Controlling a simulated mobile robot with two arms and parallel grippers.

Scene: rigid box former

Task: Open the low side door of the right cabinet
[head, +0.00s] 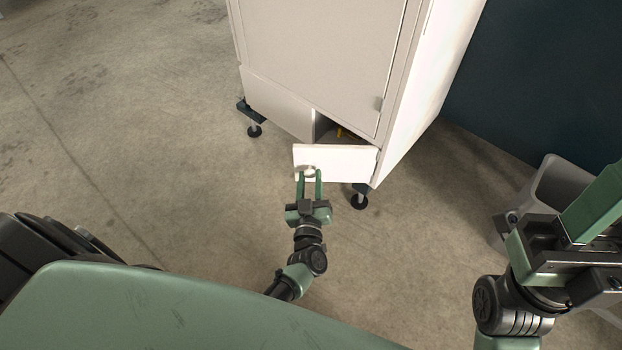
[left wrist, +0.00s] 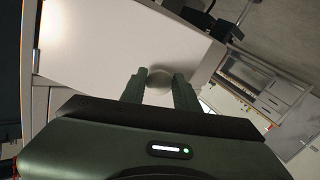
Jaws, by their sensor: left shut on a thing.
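The white cabinet (head: 318,50) stands on dark feet at the top middle of the head view. Its low door (head: 345,160) is swung partly out, with a dark opening behind it. My left gripper (head: 309,176) is shut on the round knob (head: 308,169) near the door's left end. In the left wrist view the door (left wrist: 120,45) fills much of the picture, and the pale knob (left wrist: 160,78) sits between the fingers (left wrist: 160,82). My right gripper (head: 562,228) is at the right edge, away from the cabinet; its fingertips are not clearly visible.
A grey bin (head: 560,185) stands on the floor at the right, partly behind my right arm. A dark wall (head: 540,80) is behind it. The cabinet's feet (head: 359,200) stick out below it. The concrete floor (head: 150,130) to the left is clear.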

